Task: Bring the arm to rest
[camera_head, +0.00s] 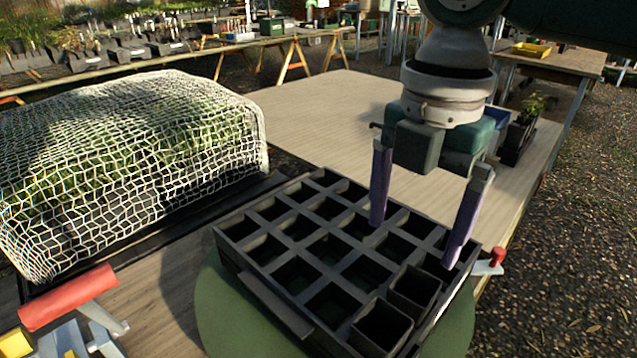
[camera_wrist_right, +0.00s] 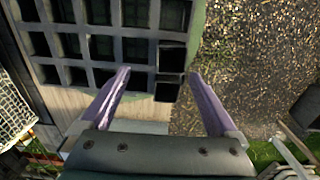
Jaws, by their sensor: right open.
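My right gripper (camera_head: 414,243) is open, its two purple fingers pointing down over the right part of a black cell tray (camera_head: 262,283). Nothing shows between the fingers. In the right wrist view the open fingers (camera_wrist_right: 159,73) stand apart with the tray (camera_wrist_right: 48,98) beyond them. Two square black pots, one (camera_head: 381,326) nearer and one (camera_head: 415,288) farther, sit at the tray's near right corner. Many other cells look empty. The tray stands on a round green disc (camera_head: 225,315). My left gripper is not in view.
A white net (camera_head: 130,170) covers green plants at left. A red, grey and yellow object (camera_head: 70,300) lies at the lower left. A small red-knobbed part (camera_head: 497,256) is at the tray's right. A plant box (camera_head: 518,138) stands behind my gripper. The tabletop (camera_head: 320,110) is clear behind the tray.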

